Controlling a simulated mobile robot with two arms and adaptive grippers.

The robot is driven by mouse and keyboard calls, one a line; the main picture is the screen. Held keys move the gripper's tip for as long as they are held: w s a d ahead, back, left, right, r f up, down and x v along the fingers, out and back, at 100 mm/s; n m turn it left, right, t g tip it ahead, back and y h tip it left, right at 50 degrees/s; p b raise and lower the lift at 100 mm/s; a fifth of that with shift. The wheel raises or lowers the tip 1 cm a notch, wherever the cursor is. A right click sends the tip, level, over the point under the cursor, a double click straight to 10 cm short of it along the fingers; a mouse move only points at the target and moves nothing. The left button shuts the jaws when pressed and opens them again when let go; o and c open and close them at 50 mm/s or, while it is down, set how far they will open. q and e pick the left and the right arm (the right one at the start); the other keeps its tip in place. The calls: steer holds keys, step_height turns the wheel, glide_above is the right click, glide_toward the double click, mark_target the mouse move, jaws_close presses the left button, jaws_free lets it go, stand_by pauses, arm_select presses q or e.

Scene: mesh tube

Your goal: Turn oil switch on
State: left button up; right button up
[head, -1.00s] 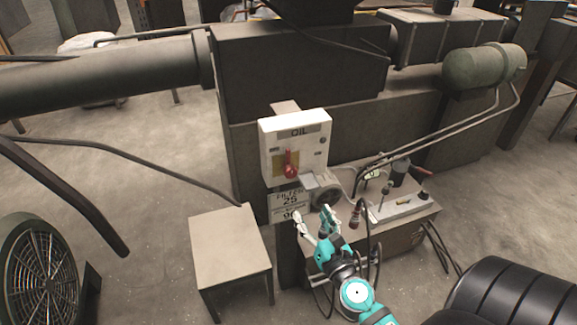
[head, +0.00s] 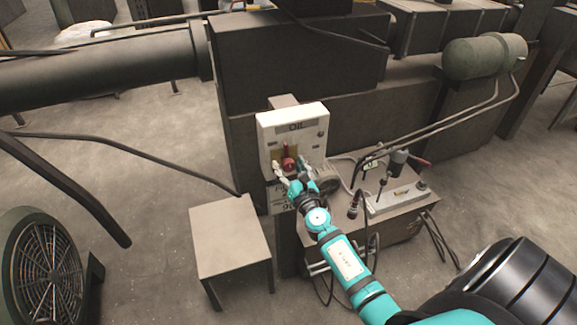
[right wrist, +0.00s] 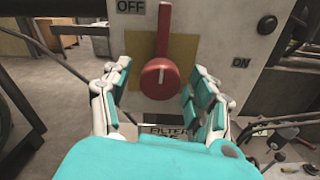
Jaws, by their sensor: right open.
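The white oil switch box (head: 303,130), labelled OIL, stands upright on the machine in the head view. Its red rotary switch (head: 288,159) is on the front. In the right wrist view the red switch (right wrist: 160,75) has its handle pointing up, between the OFF label (right wrist: 131,6) at left and the ON label (right wrist: 241,63) at right. My right gripper (head: 291,173) is open, just in front of the switch. In the right wrist view its fingers (right wrist: 155,98) stand on either side of the round knob, with no clear contact. My left gripper is not in view.
A small square metal table (head: 228,235) stands left of the box. A bench (head: 385,205) with cables and a lever device is to the right. A fan (head: 45,265) stands at lower left. A dark pipe (head: 100,70) runs across the upper left.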

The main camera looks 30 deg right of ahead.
steer(key=shift+w, duration=0.25)
steer(key=c, duration=1.2)
